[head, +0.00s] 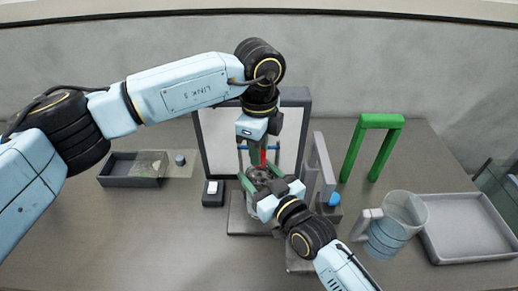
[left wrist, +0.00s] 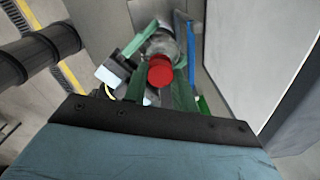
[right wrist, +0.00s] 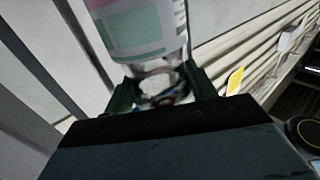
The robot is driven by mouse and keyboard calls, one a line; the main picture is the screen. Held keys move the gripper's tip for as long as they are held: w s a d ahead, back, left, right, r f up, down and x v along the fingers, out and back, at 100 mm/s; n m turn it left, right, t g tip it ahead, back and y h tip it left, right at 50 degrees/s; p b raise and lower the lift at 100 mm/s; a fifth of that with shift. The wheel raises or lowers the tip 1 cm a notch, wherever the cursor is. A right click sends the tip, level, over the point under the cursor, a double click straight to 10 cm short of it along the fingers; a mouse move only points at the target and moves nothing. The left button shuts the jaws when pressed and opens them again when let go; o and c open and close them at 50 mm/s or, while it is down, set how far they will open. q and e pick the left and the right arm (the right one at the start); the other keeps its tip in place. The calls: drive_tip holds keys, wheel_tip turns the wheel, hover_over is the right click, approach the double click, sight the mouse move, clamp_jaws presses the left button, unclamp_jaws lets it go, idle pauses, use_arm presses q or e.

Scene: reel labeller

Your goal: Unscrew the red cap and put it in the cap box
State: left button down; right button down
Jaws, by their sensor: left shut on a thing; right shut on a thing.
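The red cap (head: 263,157) shows as a small red patch below my left gripper (head: 258,154), which reaches down from above. In the left wrist view the round red cap (left wrist: 160,72) sits between the green fingers, which are shut on it. My right gripper (head: 261,183) is shut on a clear bottle from the front right. The right wrist view shows the clear bottle (right wrist: 155,70), with a pink and green label, between its fingers. The head view mostly hides the bottle. A dark open box (head: 118,180), possibly the cap box, lies on the table at the left.
A framed panel (head: 220,150) stands behind the grippers. A grey upright plate (head: 324,165) and a green arch (head: 379,122) stand to the right. A jug (head: 402,222) and a grey tray (head: 487,248) are further right. A small dark block (head: 214,193) stands left of the grippers.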

use_arm(q)
drive_tip(key=shift+r, duration=0.8)
drive_tip(key=shift+r, duration=2)
use_arm(e)
drive_tip(key=shift+c, duration=2)
unclamp_jaws()
